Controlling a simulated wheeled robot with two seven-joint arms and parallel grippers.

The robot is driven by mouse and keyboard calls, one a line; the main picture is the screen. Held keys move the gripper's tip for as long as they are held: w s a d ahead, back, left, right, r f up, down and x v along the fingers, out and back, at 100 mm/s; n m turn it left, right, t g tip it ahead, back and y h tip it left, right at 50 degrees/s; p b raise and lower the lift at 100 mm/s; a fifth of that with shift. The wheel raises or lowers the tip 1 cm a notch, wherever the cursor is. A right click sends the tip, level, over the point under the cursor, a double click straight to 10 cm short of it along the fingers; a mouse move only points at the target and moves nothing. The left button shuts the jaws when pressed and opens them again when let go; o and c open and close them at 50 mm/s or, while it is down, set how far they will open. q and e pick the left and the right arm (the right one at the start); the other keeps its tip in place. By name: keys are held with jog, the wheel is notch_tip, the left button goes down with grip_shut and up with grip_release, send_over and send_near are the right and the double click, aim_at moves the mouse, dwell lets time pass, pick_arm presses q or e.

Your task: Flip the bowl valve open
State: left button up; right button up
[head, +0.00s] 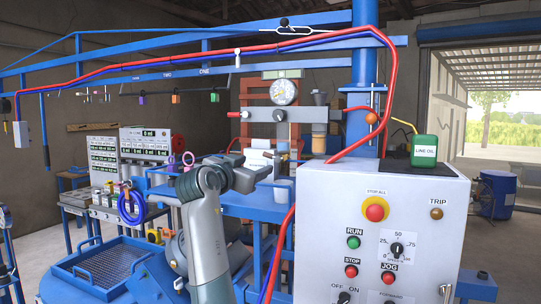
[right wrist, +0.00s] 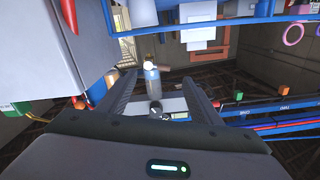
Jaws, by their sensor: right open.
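The bowl valve itself is too small to make out. An amber-banded bowl (head: 319,129) hangs under the right end of a grey block (head: 282,115) in the head view. A round dial gauge (head: 284,92) sits on that block. In the right wrist view, which looks upside down, my right gripper (right wrist: 160,92) is open and empty. A grey bowl-like cylinder (right wrist: 152,77) with a pale end shows beyond and between its fingers, apart from them. My left gripper is out of view.
A white control cabinet (head: 376,240) with a red stop button (head: 375,209) stands close at the right. A green oil can (head: 424,151) sits on top. Red and blue hoses run beside a blue post (head: 365,70). A white cup (head: 283,190) stands below the block.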

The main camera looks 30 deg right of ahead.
aim_at(270, 158)
jog(key=p+x, duration=0.6)
jog(key=x, duration=0.5)
jog(key=shift+w+d+r, duration=0.1)
jog(key=shift+d+r, duration=0.05)
jog(key=shift+d, duration=0.05)
jog(key=shift+w+d+p, duration=0.3)
jog(key=shift+w+d, duration=0.15)
jog(key=shift+d, duration=0.05)
jog(key=shift+f, duration=0.2)
